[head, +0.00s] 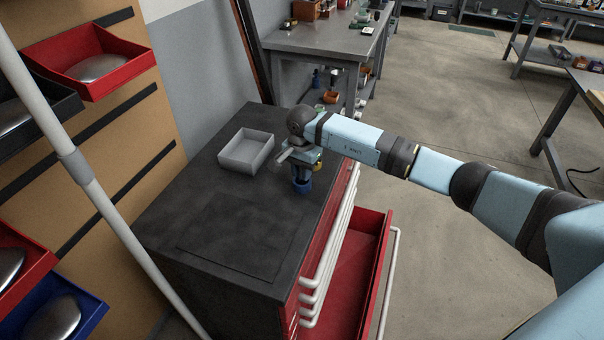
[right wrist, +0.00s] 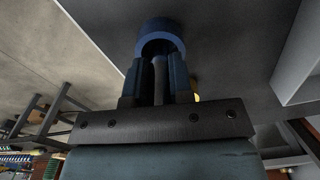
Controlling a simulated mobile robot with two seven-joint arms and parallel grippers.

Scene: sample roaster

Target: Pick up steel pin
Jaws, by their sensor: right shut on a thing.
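The steel pin (right wrist: 159,82) is a thin grey rod standing between the two blue-tipped fingers of my right gripper (right wrist: 157,70) in the right wrist view. The gripper is shut on it. The pin's far end meets a round blue holder (right wrist: 161,27); how deep it sits there is hidden. In the head view my right gripper (head: 302,176) points down at the blue holder (head: 302,187) on the dark cabinet top, and I cannot make out the pin between the fingers. My left gripper is not in view.
A light grey open tray (head: 247,151) stands on the cabinet top (head: 210,200), left of the gripper. The cabinet's front left area is clear. A red drawer (head: 350,275) stands open at its right side. Coloured bins (head: 88,60) hang on the left panel.

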